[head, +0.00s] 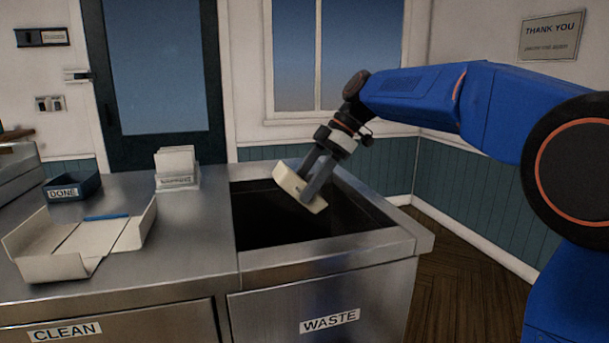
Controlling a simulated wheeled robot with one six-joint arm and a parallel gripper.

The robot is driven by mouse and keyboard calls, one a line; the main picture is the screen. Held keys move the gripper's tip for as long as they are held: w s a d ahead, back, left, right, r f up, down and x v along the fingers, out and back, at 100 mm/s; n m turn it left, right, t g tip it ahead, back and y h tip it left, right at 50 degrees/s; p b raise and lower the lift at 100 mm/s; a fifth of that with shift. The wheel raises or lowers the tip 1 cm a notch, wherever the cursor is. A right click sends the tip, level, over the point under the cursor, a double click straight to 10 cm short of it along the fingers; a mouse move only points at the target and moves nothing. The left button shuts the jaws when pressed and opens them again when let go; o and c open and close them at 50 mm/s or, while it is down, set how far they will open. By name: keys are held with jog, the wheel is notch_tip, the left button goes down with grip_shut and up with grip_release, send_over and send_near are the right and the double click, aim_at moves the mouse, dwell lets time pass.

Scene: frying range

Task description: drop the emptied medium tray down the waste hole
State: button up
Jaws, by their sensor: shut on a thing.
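My gripper (318,178) is shut on a small cream tray (290,184) and holds it tilted over the waste hole (270,220). The waste hole is a dark rectangular opening in the steel counter, above a front panel labelled WASTE (330,321). The tray shows mostly its side; I cannot see whether anything is inside it. The fingers cover part of the tray. It hangs within the outline of the opening, near its back edge.
An opened cream carton (75,265) with a blue strip (106,217) lies on the counter at left. Behind it are a dark DONE bin (85,184) and a holder with white cards (176,165). The steel rim (330,256) surrounds the hole.

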jog(key=shift+f, duration=0.15)
jog(key=o, duration=1.8)
jog(key=v, duration=1.7)
jog(key=shift+d, duration=0.2)
